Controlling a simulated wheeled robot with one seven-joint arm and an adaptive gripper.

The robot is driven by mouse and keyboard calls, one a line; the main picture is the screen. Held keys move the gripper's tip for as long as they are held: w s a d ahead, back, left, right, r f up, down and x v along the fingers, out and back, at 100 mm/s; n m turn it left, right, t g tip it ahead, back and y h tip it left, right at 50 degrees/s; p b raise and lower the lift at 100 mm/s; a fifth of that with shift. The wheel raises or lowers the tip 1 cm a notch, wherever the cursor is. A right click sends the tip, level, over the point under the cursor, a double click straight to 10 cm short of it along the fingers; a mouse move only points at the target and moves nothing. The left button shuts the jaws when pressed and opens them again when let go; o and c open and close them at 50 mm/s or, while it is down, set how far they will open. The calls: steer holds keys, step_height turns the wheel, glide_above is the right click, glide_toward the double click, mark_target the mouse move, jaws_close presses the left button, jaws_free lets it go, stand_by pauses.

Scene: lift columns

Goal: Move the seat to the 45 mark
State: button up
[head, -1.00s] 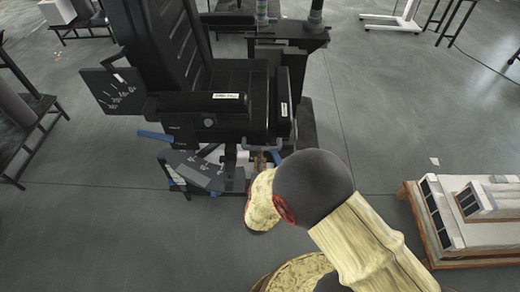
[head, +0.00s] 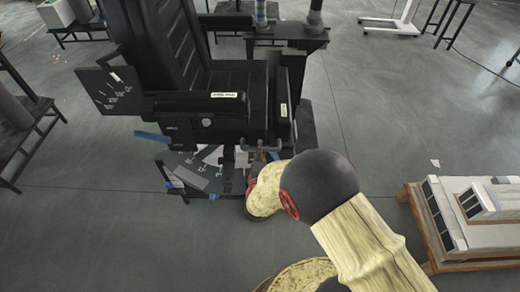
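The black seat (head: 235,75) with a tall backrest (head: 172,40) stands in the upper middle of the head view. A dark plate with white scale marks (head: 112,92) is at its left side. A second marked plate (head: 190,170) sits low at the front, with a blue lever (head: 152,136) above it. I cannot read a 45 mark surely on either plate. My gripper (head: 258,160) is at the seat's lower front, beside the low plate and the seat's base. My wrist hides much of it, so I cannot tell whether its fingers touch anything.
A pale stepped unit on a wooden base (head: 460,220) stands at the right. A dark bench (head: 38,130) is at the left edge. A dark stand (head: 292,36) is close behind the seat. The grey floor in front and to the left is clear.

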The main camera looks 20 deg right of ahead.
jaws_close()
stand_by(0.4)
steer(key=shift+a, duration=0.2)
